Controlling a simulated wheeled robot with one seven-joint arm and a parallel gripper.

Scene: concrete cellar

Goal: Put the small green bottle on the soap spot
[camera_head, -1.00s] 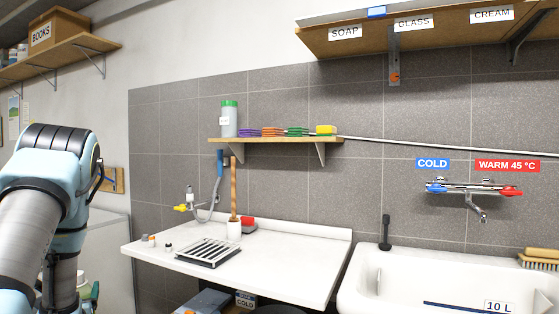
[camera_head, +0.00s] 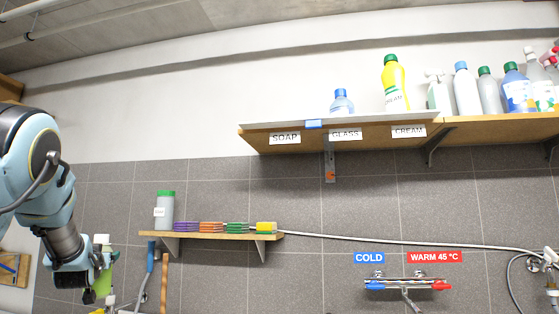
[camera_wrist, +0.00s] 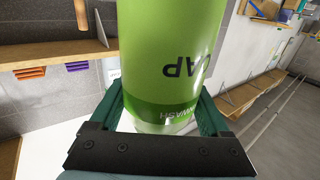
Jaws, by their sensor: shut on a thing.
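My gripper (camera_head: 98,288) is shut on the small green bottle (camera_wrist: 165,60), which fills the middle of the wrist view between the two dark green fingers. Its printing, partly seen, reads upside down in that view. In the head view the bottle (camera_head: 105,272) shows small at the lower left, partly hidden by the gripper. The soap spot is on the upper shelf above the SOAP label (camera_head: 285,139). No bottle shows above that label. The held bottle is well below and left of it.
The upper shelf (camera_head: 470,131) carries a blue-capped bottle (camera_head: 341,102) above GLASS, a yellow bottle (camera_head: 395,84) above CREAM and several more to the right. A lower shelf (camera_head: 210,236) holds a grey jar (camera_head: 164,211) and coloured sponges (camera_head: 265,227), between the arm and the upper shelf.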

